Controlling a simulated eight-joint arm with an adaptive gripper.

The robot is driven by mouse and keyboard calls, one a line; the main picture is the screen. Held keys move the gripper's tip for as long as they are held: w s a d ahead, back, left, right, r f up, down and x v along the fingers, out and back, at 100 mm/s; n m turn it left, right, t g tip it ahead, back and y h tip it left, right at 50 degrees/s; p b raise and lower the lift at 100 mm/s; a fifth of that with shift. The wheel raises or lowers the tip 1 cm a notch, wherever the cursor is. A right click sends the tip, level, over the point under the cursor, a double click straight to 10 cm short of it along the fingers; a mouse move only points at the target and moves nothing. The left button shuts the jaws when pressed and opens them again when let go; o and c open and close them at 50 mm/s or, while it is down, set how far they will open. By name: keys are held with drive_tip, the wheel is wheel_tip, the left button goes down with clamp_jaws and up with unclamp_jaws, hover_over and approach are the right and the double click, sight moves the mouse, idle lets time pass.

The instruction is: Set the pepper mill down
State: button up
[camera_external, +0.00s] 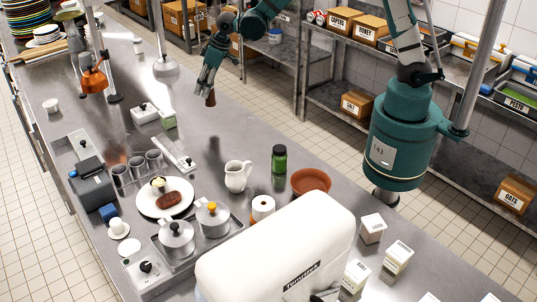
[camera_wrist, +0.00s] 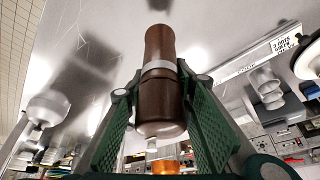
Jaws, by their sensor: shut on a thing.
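The pepper mill is a dark brown cylinder with a pale band around its middle. In the wrist view the mill (camera_wrist: 160,98) stands between the green finger pads of my gripper (camera_wrist: 160,88), which is shut on it. In the external view my gripper (camera_external: 208,84) points down near the far right edge of the steel counter (camera_external: 235,125). Only the lower part of the mill (camera_external: 211,98) shows there, below the fingers. A dark reflection lies on the counter well below it, so the mill appears to hang above the surface.
A green jar (camera_external: 279,159), a white pitcher (camera_external: 238,176) and a terracotta bowl (camera_external: 311,182) stand nearer the camera. The counter between gripper and jar is bare.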

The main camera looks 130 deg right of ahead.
drive_tip(key=shift+f, duration=2.3)
drive_tip(key=shift+f, duration=0.15)
drive_tip(key=shift+f, duration=1.95)
drive_tip(key=shift+f, duration=0.2)
drive_tip(key=o, duration=1)
drive_tip(key=shift+r, duration=0.3)
drive_tip(key=v, duration=1.2)
drive_tip(key=shift+a, duration=0.1)
